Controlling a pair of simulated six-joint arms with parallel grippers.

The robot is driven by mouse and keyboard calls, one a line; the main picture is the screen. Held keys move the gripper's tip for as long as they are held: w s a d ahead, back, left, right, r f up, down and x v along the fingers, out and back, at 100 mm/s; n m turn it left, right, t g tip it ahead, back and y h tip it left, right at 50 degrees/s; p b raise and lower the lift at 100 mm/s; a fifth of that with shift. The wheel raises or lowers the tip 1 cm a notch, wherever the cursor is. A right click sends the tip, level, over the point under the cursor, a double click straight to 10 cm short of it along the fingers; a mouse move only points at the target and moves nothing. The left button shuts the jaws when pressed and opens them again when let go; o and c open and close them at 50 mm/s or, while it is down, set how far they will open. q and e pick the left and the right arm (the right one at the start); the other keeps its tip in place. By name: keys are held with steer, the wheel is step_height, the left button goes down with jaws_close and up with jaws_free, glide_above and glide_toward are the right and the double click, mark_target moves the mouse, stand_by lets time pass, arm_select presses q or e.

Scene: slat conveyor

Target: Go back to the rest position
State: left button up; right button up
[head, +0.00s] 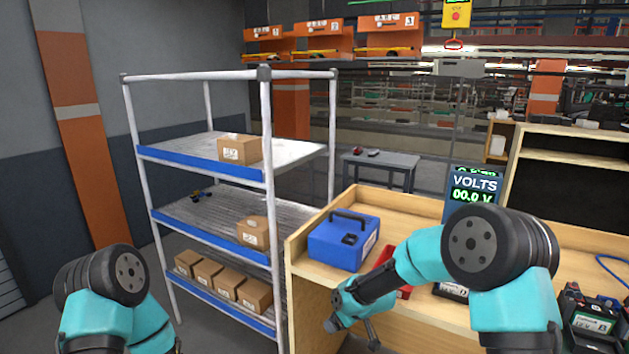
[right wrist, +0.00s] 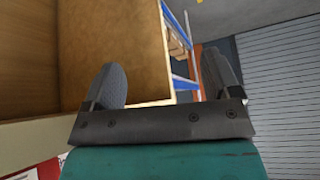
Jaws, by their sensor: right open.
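My right gripper (head: 372,334) is low in front of the wooden bench's left end in the head view, at the end of my teal right arm. In the right wrist view its two dark fingers (right wrist: 164,80) stand wide apart with nothing between them. A wooden panel shows beyond and between the fingers there. My left arm shows at the lower left of the head view, but its gripper is out of the picture.
The wooden bench (head: 305,245) carries a blue toolbox (head: 335,245), a red object (head: 403,292) partly behind my right arm, and a volts meter (head: 474,190). A shelf rack (head: 267,130) with several cardboard boxes stands left of it. Batteries (head: 593,318) sit at the lower right.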

steer(key=s+d+f+m+g, duration=0.1)
steer(key=s+d+f+m, duration=0.1)
steer(key=s+d+f, duration=0.35)
steer(key=s+d+f+m+g, duration=0.1)
steer(key=s+d+f+m, duration=0.2)
steer(key=s+f, duration=0.45)
steer(key=s+d+f+m+g, duration=0.1)
steer(key=s+d+f+m, duration=0.1)
steer(key=s, duration=0.6)
steer(key=s+d+f+m, duration=0.3)
steer(key=s+f, duration=0.2)
steer(key=s, duration=0.3)
steer(key=shift+s+d+f+g+h, duration=0.25)
steer(key=shift+d+f+g+h, duration=0.05)
steer(key=shift+d+g+h, duration=0.1)
